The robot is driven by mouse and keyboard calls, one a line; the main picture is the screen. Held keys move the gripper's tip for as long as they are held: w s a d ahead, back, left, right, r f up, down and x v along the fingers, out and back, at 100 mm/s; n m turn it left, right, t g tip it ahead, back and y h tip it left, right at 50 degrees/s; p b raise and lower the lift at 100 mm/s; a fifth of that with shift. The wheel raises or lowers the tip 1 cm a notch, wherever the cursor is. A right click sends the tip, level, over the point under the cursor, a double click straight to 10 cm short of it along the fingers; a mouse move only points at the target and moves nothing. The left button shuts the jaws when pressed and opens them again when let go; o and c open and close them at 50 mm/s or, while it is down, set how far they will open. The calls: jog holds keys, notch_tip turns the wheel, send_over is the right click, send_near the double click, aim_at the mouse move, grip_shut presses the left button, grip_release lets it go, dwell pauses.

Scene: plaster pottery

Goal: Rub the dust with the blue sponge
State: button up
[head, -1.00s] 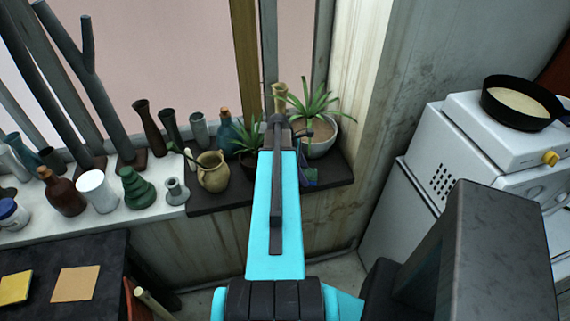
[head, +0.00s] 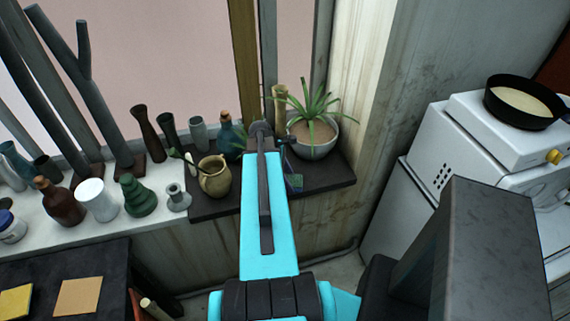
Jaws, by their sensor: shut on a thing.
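My gripper (head: 291,170) is mostly hidden behind my cyan arm. Its visible part is over the dark board on the window sill, in front of the potted plant. It is shut on a small blue thing, the blue sponge (head: 295,183), of which only a little shows. I cannot tell whether the sponge touches the board (head: 334,177). I cannot make out any dust on the board from here; part of its surface is hidden by my arm.
A potted plant (head: 315,138) stands right of my gripper, beside the wall. A beige jug (head: 214,178) stands to the left, with a blue bottle (head: 228,135) behind it. Several vases and bottles line the white sill (head: 110,222). A white stove (head: 490,150) is at the right.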

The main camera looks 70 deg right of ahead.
jog(key=shift+w+a+r, duration=0.25)
jog(key=shift+w+r, duration=0.05)
notch_tip(320, 180, up, 3)
jog(key=shift+r+p, duration=0.1)
jog(key=shift+p, duration=1.05)
jog(key=shift+w+r+p, duration=0.1)
jog(key=shift+r+p, duration=0.45)
jog(key=shift+r, duration=0.15)
jog(key=shift+s+d+r+p, duration=0.1)
jog(key=shift+s+r+p, duration=0.1)
jog(key=shift+r+p, duration=0.8)
jog(key=shift+r, duration=0.5)
jog(key=shift+s, duration=0.1)
